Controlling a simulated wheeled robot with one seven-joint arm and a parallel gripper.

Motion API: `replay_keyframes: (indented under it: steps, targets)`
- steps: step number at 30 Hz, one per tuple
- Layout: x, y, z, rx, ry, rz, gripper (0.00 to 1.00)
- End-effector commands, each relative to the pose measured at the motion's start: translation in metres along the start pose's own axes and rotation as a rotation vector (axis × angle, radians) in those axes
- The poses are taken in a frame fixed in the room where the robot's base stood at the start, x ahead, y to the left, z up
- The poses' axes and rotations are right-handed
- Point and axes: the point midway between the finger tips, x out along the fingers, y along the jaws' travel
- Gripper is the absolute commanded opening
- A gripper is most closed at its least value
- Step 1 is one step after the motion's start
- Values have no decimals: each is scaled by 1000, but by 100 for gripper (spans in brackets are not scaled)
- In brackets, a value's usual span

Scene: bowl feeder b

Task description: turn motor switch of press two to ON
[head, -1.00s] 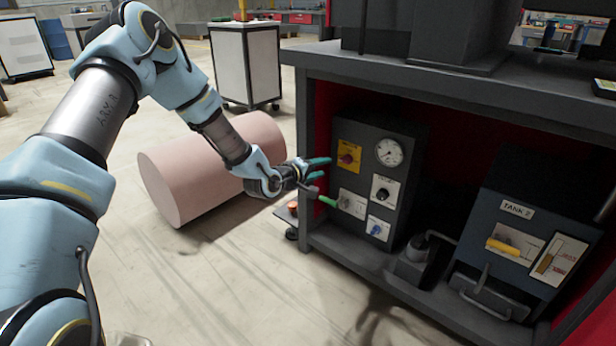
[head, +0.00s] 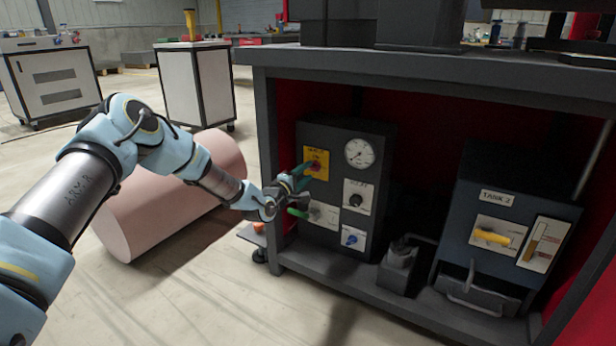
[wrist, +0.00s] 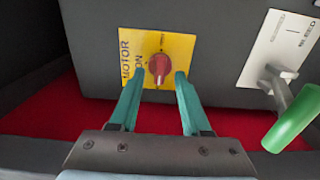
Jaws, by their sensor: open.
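The motor switch is a red knob (wrist: 159,66) on a yellow plate (wrist: 183,49) marked MOTOR and ON. In the head view the yellow plate (head: 314,158) is at the upper left of the dark control box (head: 335,134) under the bench. My gripper (wrist: 155,82) is open, its two teal fingers on either side of the knob's lower part in the wrist view. Whether they touch it I cannot tell. In the head view my gripper (head: 305,178) is right at the plate and partly covers it.
A green-handled lever (wrist: 292,122) on the BLEED plate stands close to the right of my gripper. The box also has a gauge (head: 359,153), a black knob (head: 356,199) and a blue knob (head: 351,239). The TANK 2 unit (head: 460,219) is to the right. The bench top (head: 420,72) overhangs.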

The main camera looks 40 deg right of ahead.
Motion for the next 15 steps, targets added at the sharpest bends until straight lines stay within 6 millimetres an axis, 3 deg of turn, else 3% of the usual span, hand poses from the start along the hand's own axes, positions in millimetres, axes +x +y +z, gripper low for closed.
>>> replay_keyframes:
  steps: [6,15]
  targets:
    - [15,0,0,0,1,0,48]
    - [16,0,0,0,1,-1,44]
